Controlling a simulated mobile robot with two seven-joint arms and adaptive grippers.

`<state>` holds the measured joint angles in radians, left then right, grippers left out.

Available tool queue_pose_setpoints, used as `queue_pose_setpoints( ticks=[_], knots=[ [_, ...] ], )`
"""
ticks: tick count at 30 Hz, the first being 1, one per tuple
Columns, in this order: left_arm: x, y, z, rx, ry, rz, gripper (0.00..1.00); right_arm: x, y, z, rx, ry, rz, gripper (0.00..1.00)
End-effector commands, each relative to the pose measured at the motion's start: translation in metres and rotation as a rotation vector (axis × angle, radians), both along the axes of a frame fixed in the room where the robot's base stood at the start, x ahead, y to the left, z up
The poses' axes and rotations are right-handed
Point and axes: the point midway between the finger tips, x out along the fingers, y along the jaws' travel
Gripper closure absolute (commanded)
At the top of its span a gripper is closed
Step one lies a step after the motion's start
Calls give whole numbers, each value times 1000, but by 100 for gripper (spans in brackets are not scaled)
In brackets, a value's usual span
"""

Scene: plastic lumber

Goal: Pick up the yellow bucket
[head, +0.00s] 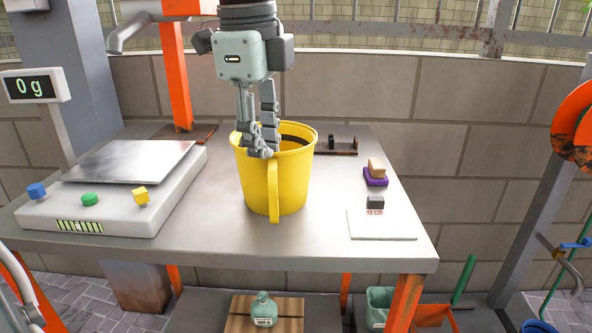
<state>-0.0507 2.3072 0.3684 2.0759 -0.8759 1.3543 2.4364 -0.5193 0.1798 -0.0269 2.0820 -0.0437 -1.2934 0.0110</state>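The yellow bucket (292,180) stands upright on the grey table, right of the scale, with its handle facing me. Its bottom shows no clear gap above the tabletop. My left gripper (262,150) points down from above, with its fingertips at the bucket's near rim, close to the top of the handle. The fingertips look close together and overlap the rim in this view. I cannot tell whether they are closed on the rim. My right gripper is not in view.
A scale (95,210) reading 0 g, with several small coloured blocks on its front ledge, fills the table's left side. A white board (382,228), a purple-based block (375,180) and a dark rusty part (337,147) lie to the right.

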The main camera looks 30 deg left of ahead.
Motion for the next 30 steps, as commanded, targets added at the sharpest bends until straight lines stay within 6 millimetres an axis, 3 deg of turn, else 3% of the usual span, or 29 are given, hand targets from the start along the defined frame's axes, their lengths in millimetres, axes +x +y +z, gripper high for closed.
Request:
queue_pose_setpoints(
  ticks=[10, 19, 29, 30],
  knots=[
    [-3, 2, -37, 7, 33, 2, 74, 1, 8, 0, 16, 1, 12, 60],
    [1, 2, -78, 6, 31, 2, 74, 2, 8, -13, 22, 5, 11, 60],
    [3, 2, -85, 6, 25, 2, 74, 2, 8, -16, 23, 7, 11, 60],
    [3, 2, -85, 6, 25, 3, 77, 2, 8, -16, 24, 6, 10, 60]
  ],
)
